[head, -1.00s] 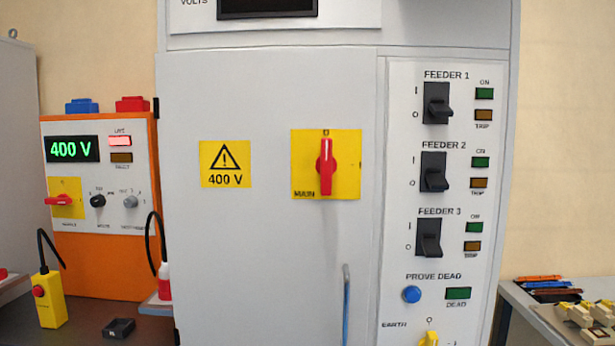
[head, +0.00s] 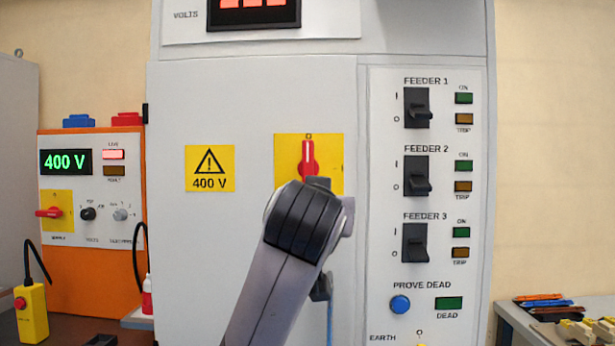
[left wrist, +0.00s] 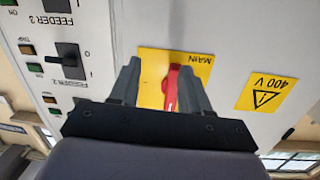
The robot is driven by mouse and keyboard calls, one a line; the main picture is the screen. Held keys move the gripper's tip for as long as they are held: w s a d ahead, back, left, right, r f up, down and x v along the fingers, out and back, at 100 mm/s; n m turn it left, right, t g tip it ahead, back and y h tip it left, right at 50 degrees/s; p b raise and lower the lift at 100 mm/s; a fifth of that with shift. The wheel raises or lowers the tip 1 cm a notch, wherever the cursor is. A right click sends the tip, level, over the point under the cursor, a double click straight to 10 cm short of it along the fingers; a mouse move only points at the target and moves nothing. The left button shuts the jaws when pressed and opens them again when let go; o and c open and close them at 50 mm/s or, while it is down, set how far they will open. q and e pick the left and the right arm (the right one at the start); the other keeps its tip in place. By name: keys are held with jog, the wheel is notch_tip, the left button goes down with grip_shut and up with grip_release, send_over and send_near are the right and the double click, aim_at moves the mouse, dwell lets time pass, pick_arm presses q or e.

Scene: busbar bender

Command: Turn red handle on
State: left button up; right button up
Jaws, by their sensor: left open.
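The red MAIN handle (head: 308,159) sits on a yellow plate (head: 284,150) on the grey cabinet door and points straight up toward the O mark. My left gripper and wrist hide its lower part in the head view. In the left wrist view, which is turned over, the red handle (left wrist: 171,90) shows between the two fingers of my left gripper (left wrist: 160,78), nearer the right-hand finger in the picture. The fingers are apart and not closed on the handle. Whether a finger touches it, I cannot tell. My right gripper is not in view.
Feeder switches (head: 417,108) stand in a column right of the door, above a blue prove-dead button (head: 400,304). A yellow 400 V sign (head: 210,168) is left of the handle. An orange supply unit (head: 110,285) with its own red handle (head: 49,212) stands at left.

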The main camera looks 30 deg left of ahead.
pick_arm(q)
jog(key=n+y, duration=0.1)
jog(key=n, duration=0.1)
send_near(308, 163)
jog(key=w+a+f, duration=0.1)
jog(key=w, duration=0.1)
jog(key=shift+y, duration=0.4)
jog(key=x, duration=0.5)
jog(key=p+x, duration=0.1)
jog(key=x, duration=0.1)
jog(key=shift+w+a+r, duration=0.1)
jog(key=shift+w+r, duration=0.1)
jog(key=shift+r, duration=0.05)
jog(key=shift+t, duration=0.3)
grip_shut()
